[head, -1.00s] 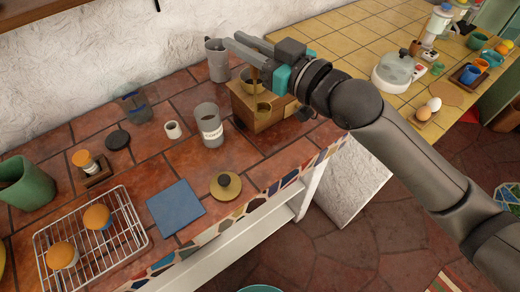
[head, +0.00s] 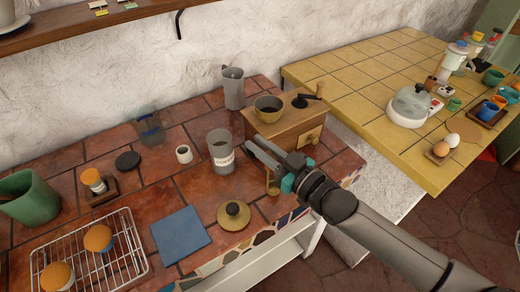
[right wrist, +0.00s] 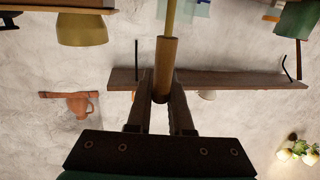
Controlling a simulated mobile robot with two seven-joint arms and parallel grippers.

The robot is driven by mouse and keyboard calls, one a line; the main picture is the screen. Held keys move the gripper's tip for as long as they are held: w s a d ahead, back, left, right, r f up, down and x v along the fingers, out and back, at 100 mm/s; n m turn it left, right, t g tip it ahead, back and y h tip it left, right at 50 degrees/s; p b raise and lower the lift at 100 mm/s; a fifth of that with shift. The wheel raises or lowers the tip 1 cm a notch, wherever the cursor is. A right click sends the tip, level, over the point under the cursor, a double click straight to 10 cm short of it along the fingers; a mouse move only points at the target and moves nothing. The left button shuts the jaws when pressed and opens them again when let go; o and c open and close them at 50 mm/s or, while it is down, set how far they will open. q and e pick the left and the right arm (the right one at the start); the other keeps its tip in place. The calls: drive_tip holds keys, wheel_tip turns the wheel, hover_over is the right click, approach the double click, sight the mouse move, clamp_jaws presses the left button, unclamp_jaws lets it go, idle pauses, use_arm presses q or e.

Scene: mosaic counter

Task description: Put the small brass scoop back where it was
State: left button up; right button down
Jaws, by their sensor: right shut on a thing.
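The small brass scoop (head: 273,189) hangs bowl-down from my right gripper (head: 262,156) in the head view. The gripper is shut on its handle, which also shows upright between the fingers in the right wrist view (right wrist: 165,70). The scoop's bowl is out of the right wrist view. The gripper is just right of the grey COFFEE canister (head: 221,152), which stands open, and in front of the wooden grinder (head: 285,128). Whether the scoop touches the counter I cannot tell. My left gripper is not in view.
A round brass lid (head: 233,216) with a knob lies on the tiled counter in front of the canister, beside a blue square mat (head: 180,234). A white cup (head: 183,154) and wire rack (head: 118,262) are left.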

drive_tip(key=shift+f, duration=0.55)
drive_tip(key=c, duration=0.8)
unclamp_jaws()
drive_tip(key=shift+f, duration=0.1)
drive_tip(key=v, duration=1.2)
